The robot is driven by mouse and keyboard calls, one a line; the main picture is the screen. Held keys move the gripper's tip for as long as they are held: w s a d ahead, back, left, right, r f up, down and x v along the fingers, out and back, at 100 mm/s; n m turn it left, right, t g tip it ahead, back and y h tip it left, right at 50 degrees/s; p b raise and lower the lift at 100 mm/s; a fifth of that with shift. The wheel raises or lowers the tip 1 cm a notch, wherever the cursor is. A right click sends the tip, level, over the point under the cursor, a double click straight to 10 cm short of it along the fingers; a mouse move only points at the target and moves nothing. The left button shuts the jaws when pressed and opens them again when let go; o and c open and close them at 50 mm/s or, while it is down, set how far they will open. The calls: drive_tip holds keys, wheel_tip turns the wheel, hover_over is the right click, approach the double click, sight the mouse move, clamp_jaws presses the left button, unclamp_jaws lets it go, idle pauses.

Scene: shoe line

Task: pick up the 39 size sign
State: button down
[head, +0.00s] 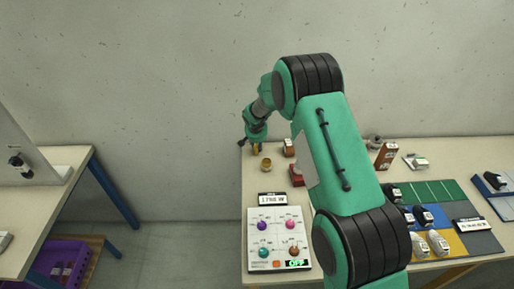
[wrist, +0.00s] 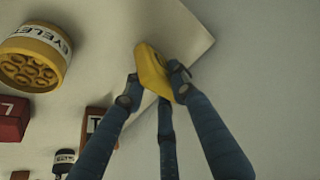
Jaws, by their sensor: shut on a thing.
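My gripper (wrist: 158,88) has its blue fingers closed around a small yellow piece (wrist: 152,70). In the head view, my gripper (head: 255,141) is at the far left corner of the right-hand table, with a bit of the yellow piece (head: 256,149) showing below it. No number can be read on the yellow piece, so I cannot tell whether it is the 39 size sign. The fingers hide part of it. I cannot tell whether it touches the table.
A yellow eyelet tub (wrist: 32,62) and a red block marked 7 (wrist: 12,118) stand nearby. An orange-brown box (wrist: 100,125) is near the fingers. A knobbed panel (head: 278,239) and coloured mats with shoes (head: 430,192) lie on the table (head: 256,186).

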drive_tip(key=shift+r, duration=0.1)
drive_tip(key=shift+r+p, duration=0.75)
drive_tip(key=shift+r, duration=4.15)
